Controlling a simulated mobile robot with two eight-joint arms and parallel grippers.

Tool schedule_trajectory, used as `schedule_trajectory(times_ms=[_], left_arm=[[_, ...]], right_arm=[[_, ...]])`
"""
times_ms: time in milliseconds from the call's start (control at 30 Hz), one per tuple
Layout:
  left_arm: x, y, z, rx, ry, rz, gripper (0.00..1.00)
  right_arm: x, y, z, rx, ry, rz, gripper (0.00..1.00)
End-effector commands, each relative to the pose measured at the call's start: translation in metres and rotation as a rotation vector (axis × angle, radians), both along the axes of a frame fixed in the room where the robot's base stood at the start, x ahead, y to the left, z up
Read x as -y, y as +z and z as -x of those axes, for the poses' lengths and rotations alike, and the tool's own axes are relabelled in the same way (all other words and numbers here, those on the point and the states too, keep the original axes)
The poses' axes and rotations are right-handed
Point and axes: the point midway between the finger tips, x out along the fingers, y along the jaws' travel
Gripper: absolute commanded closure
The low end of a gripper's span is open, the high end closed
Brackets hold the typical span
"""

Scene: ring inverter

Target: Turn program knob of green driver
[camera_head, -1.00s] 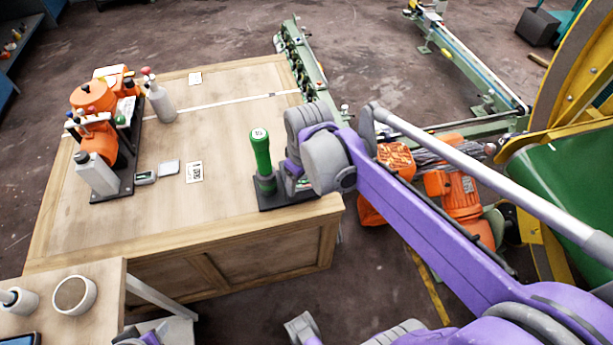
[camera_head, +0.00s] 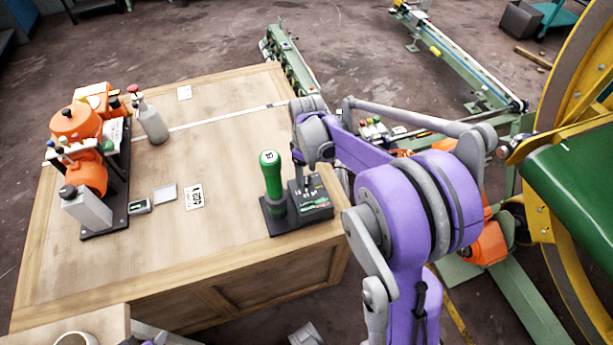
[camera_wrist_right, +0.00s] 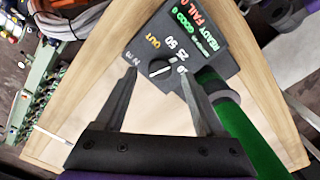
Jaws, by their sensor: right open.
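The green driver (camera_head: 271,178) stands upright on a black base at the table's right front corner. Next to it is its black control box (camera_head: 315,208), with white, orange and green lettering. In the right wrist view the program knob (camera_wrist_right: 160,68) is a small round dial with a white mark, with numbers beside it. My right gripper (camera_head: 305,183) is above the box. In the wrist view its open fingers (camera_wrist_right: 158,75) lie either side of the knob; whether they touch it I cannot tell. The green handle (camera_wrist_right: 245,130) is close to the right finger. My left gripper cannot be made out.
The wooden table (camera_head: 225,240) is clear in the middle, apart from a printed card (camera_head: 194,197) and small flat items. Orange devices (camera_head: 85,175) and a grey bottle (camera_head: 151,122) stand at the left. Green machinery (camera_head: 290,62) is behind the table's right edge.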

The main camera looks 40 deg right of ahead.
Motion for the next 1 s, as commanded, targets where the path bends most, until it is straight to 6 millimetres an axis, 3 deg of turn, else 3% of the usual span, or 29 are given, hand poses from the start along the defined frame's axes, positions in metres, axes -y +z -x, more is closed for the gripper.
schedule_trajectory(times_ms=[200,500,867,900,1000], left_arm=[[0.000,-0.002,0.000,-0.001,0.000,0.000,0.50],[0.000,-0.002,0.000,-0.001,0.000,0.000,0.50],[0.000,-0.002,0.000,-0.001,0.000,0.000,0.50],[0.000,-0.002,0.000,-0.001,0.000,0.000,0.50],[0.000,-0.002,0.000,-0.001,0.000,0.000,0.50]], right_arm=[[0.000,-0.018,0.000,0.000,0.000,0.000,0.29],[0.000,-0.020,0.000,0.000,-0.001,0.000,0.31],[0.000,-0.020,0.000,0.000,-0.001,0.000,0.95],[0.000,-0.020,0.000,0.000,-0.001,0.000,1.00],[0.000,-0.020,0.000,0.000,-0.001,0.000,1.00]])
